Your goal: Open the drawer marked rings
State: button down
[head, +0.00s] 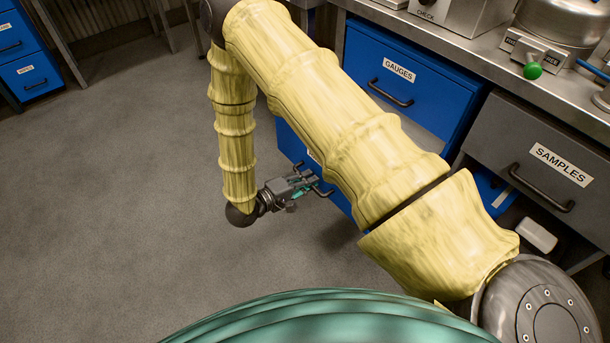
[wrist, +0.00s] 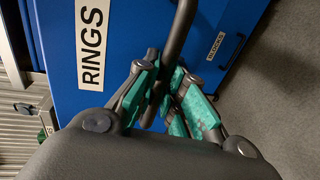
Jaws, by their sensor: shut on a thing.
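The drawer marked RINGS shows its blue front (wrist: 125,75) in the wrist view, with a white RINGS label (wrist: 91,42). Its dark bar handle (wrist: 181,30) runs between the teal-padded fingers of my gripper (wrist: 168,98). The gripper is shut on this handle. In the head view my gripper (head: 312,184) is low at a blue drawer front (head: 287,145), below and left of the GAUGES drawer. My arm hides most of that front there. I cannot tell how far the RINGS drawer stands out.
A blue drawer marked BLOCKS (wrist: 240,30) is beside it in the wrist view. The blue GAUGES drawer (head: 437,88) and grey SAMPLES drawer (head: 520,150) are under the metal bench (head: 480,62). Open grey floor (head: 110,190) lies to the left.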

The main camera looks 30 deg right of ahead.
jog(key=c, duration=1.5)
grip_release()
jog(key=v, duration=1.2)
